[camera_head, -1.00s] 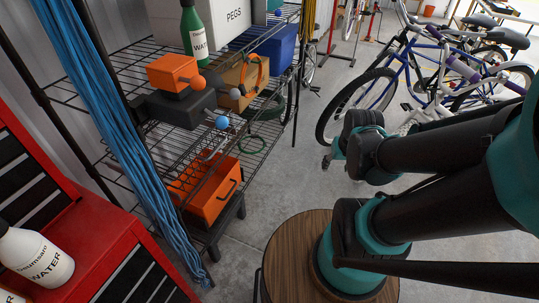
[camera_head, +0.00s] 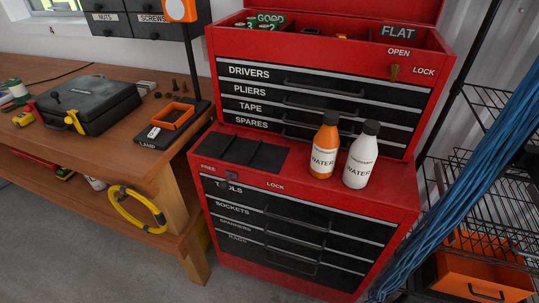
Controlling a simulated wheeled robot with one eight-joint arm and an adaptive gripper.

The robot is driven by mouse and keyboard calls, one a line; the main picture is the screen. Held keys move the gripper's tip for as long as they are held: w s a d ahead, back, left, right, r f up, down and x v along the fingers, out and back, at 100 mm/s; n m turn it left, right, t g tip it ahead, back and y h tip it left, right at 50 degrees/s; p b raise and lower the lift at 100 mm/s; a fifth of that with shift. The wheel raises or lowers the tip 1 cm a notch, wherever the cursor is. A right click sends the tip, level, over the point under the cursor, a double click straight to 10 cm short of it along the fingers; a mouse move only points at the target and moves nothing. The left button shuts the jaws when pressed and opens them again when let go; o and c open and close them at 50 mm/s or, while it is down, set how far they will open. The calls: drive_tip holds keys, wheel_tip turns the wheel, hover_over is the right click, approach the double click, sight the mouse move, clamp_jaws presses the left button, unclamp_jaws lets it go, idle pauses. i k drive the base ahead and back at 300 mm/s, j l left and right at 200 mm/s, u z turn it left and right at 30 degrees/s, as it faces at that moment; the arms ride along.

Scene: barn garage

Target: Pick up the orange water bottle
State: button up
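The orange water bottle (camera_head: 324,147) stands upright on top of the lower red tool chest (camera_head: 251,128). It has a dark cap and a white label reading WATER. A white water bottle (camera_head: 361,157) with a dark cap stands close to its right. Both are in front of the upper chest's drawers. My gripper and arm are not in view now.
A black mat (camera_head: 244,151) lies on the chest left of the bottles. A wooden workbench (camera_head: 62,146) at left holds a black case (camera_head: 89,105) and an orange tray (camera_head: 172,116). Blue cords (camera_head: 465,185) hang by a wire shelf (camera_head: 505,140) at right.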

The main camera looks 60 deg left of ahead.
sight(326, 144)
drive_tip(key=j+u, duration=0.1)
drive_tip(key=u, duration=1.8)
